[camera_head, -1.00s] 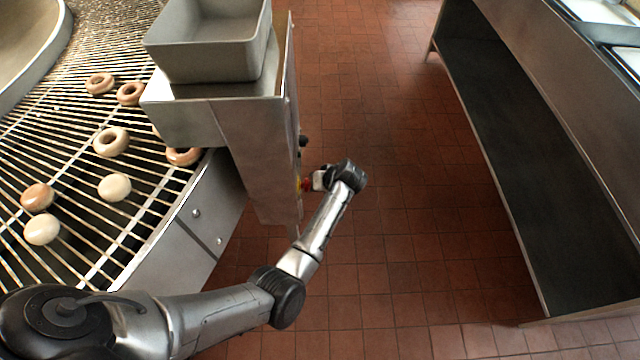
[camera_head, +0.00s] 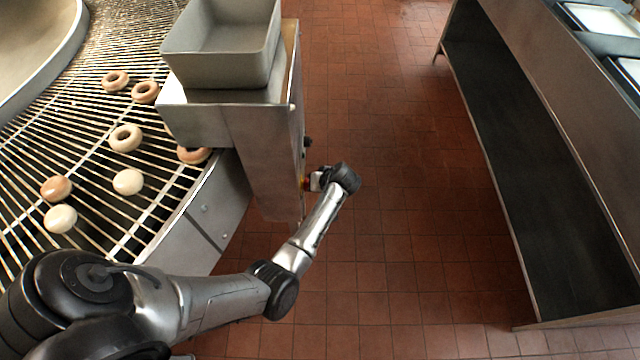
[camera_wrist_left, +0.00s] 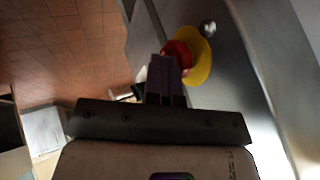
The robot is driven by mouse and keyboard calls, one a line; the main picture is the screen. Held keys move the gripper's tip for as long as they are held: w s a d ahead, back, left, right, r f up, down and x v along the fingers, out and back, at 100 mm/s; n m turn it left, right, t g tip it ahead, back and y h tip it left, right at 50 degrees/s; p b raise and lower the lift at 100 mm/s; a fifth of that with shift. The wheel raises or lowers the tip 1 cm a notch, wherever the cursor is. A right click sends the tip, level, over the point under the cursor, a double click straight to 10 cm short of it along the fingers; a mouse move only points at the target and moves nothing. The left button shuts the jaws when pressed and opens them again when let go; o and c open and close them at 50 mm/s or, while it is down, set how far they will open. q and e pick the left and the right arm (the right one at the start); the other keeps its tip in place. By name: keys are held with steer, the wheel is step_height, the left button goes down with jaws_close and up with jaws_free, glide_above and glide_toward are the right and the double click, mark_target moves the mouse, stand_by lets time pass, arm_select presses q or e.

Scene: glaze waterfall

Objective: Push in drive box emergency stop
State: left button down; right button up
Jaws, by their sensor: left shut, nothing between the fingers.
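The drive box (camera_head: 268,150) is a steel housing beside the conveyor, with its control face turned right in the head view. Its emergency stop is a red button (camera_wrist_left: 178,52) on a yellow disc (camera_wrist_left: 198,58) in the left wrist view. In the head view only a small red bit of the button (camera_head: 306,183) shows at the box's edge. My left gripper (camera_head: 315,181) is shut and empty, with its fingertips (camera_wrist_left: 166,66) right at the button and partly covering it. I cannot tell whether the button is pressed in. My right gripper is out of view.
A grey bin (camera_head: 222,50) sits on top of the box. Several glazed doughnuts lie on the wire conveyor (camera_head: 95,190) at the left. A long steel counter with a dark lower shelf (camera_head: 530,150) stands at the right. Tiled floor (camera_head: 410,200) between them is clear.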

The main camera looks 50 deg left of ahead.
arm_select(q)
steer(key=w+d+r+p, duration=0.2)
steer(key=w+d+r, duration=0.1)
steer(key=d+r, duration=0.5)
steer(key=shift+w+d, duration=0.3)
steer(key=shift+d, duration=0.1)
stand_by(0.7)
